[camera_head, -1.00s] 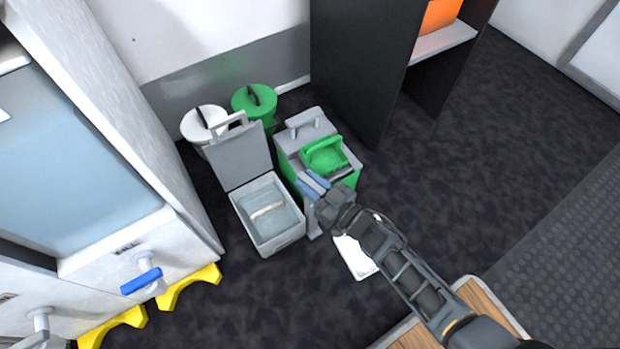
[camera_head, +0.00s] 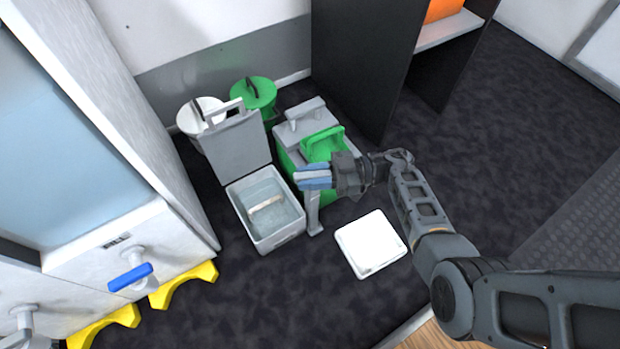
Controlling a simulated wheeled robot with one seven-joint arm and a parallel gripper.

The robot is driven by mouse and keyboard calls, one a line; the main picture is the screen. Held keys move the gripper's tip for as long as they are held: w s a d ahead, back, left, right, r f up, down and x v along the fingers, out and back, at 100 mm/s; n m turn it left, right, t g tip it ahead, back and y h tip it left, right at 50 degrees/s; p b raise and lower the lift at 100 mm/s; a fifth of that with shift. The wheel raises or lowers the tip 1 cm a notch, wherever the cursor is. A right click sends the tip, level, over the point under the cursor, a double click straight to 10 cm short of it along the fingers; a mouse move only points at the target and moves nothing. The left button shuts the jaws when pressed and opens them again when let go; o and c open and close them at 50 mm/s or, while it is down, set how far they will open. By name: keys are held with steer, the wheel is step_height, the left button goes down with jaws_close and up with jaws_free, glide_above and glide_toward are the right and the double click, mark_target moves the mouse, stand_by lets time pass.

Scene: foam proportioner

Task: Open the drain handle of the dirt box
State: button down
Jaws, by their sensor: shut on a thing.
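The dirt box appears to be the green box (camera_head: 285,160) with a grey lid, standing on the dark floor near the middle. A grey upright drain part (camera_head: 313,212) stands at its front, running down to a foot on the floor. My gripper (camera_head: 312,178) reaches in from the right, with its blue-padded fingers pointing left at the top of this part. The fingers are shut on what seems to be the drain handle, which they mostly hide. How far the handle is turned cannot be told.
An open grey bin (camera_head: 262,238) with its lid raised stands just left of the drain part. A white tray (camera_head: 368,242) lies on the floor to the right. White (camera_head: 200,112) and green (camera_head: 254,92) lidded buckets stand behind. A dark cabinet (camera_head: 360,70) is behind right.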

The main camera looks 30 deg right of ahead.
steer(key=n+g, duration=0.2)
steer(key=g, duration=0.1)
steer(key=n+g+y, duration=0.1)
steer(key=n+g, duration=0.1)
steer(key=g, duration=0.2)
steer(key=shift+s+n+y, duration=0.1)
steer(key=shift+n+y, duration=0.2)
steer(key=shift+n, duration=0.1)
steer(key=shift+a+g, duration=0.1)
steer(key=shift+g, duration=0.3)
steer(key=c, duration=1)
jaws_free()
